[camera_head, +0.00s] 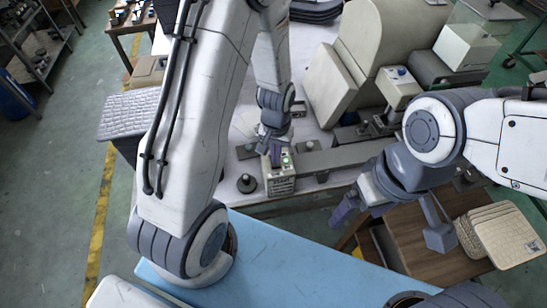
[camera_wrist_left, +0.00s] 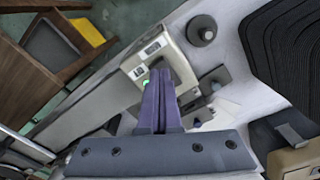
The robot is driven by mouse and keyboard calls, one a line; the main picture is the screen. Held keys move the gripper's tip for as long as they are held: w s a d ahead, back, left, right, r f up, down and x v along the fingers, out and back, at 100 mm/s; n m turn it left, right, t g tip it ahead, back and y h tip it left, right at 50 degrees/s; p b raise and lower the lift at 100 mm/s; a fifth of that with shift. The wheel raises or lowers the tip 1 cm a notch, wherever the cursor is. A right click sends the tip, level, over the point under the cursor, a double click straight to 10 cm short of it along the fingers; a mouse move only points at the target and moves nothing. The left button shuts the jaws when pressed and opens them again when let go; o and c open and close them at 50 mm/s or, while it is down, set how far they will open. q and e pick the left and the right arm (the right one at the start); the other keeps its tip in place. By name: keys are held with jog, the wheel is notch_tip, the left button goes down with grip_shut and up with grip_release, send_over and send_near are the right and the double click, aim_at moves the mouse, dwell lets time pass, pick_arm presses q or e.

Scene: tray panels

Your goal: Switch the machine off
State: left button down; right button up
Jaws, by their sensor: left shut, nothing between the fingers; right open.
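The beige machine (camera_head: 385,45) stands on the white table at the back. A small beige control box (camera_head: 281,183) with a green button (camera_head: 286,160) stands at the table's front edge. My left gripper (camera_head: 275,160) is shut and empty, pointing down at the top of the box. In the left wrist view, the shut purple fingers (camera_wrist_left: 159,75) overlap the box (camera_wrist_left: 137,65), with the green button (camera_wrist_left: 146,83) just left of them. They hide part of its top; contact cannot be told. My right gripper (camera_head: 352,208) is open and empty, right of the box.
A black knob-like piece (camera_head: 246,183) stands left of the box; it also shows in the wrist view (camera_wrist_left: 202,30). A grey rail (camera_head: 340,157) runs right of the box. A brown wooden table (camera_head: 425,235) with stacked tan pads (camera_head: 505,232) is at the right.

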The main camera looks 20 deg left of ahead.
pick_arm(q)
jog(key=shift+f+b, duration=0.65)
jog(key=shift+f, duration=0.2)
dwell(0.7)
jog(key=shift+r, duration=0.1)
notch_tip(320, 180, up, 7)
jog(key=p, duration=0.6)
dwell(0.7)
jog(key=s+d+r+m+b, duration=0.35)
jog(key=s+d+r, duration=0.2)
jog(key=d, duration=0.25)
jog(key=s+d+r+m+b, duration=0.2)
jog(key=s+r, duration=0.1)
jog(key=s, duration=0.3)
jog(key=s+d+r+m+h+b, duration=0.1)
jog(key=s+d+r+m+b, duration=0.1)
jog(key=s, duration=0.4)
jog(key=shift+s+d+r, duration=0.15)
jog(key=shift+s+r, duration=0.2)
jog(key=shift+r, duration=0.1)
jog(key=shift+m, duration=0.25)
